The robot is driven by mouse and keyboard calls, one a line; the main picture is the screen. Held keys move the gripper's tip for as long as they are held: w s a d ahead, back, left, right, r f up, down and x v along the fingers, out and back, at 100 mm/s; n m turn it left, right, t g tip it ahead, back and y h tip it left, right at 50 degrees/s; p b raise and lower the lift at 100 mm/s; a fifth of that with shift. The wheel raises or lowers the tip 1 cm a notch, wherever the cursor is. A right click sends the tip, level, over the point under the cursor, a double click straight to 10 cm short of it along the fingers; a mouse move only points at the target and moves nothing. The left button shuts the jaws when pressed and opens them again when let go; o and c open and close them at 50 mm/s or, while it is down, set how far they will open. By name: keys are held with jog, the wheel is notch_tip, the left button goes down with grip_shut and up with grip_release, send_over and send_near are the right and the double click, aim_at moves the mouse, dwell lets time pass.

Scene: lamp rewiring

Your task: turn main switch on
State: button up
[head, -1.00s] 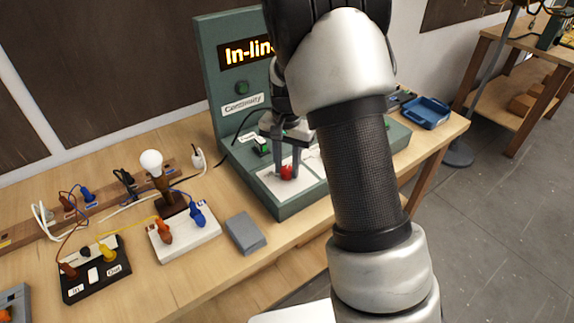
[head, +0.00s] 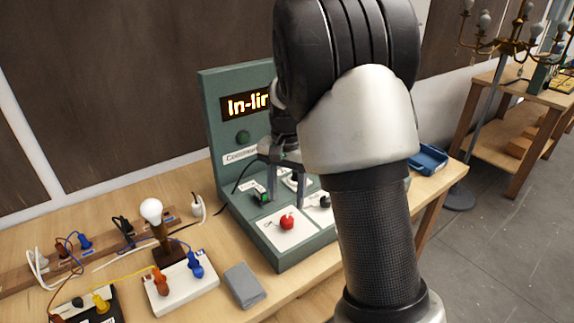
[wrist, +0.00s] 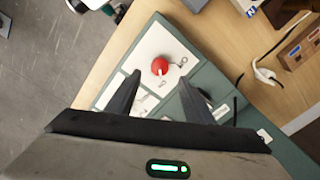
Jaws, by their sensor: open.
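The red rotary knob (head: 287,222), which looks like the main switch, sits on a white plate at the front of the green console (head: 310,246). In the wrist view the red knob (wrist: 160,66) has a pale pointer mark and small labels beside it, too small to read surely. My gripper (head: 287,194) is open and empty above and behind the knob, apart from it. In the wrist view my fingers (wrist: 160,82) stand wide on both sides, with the knob just beyond their tips. My arm hides part of the console.
A lamp with a white bulb (head: 151,211), a white socket block (head: 182,286) and a grey block (head: 244,285) stand left. A blue tray (head: 428,159) lies right.

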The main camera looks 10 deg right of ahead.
notch_tip(320, 180, up, 10)
dwell(0.3)
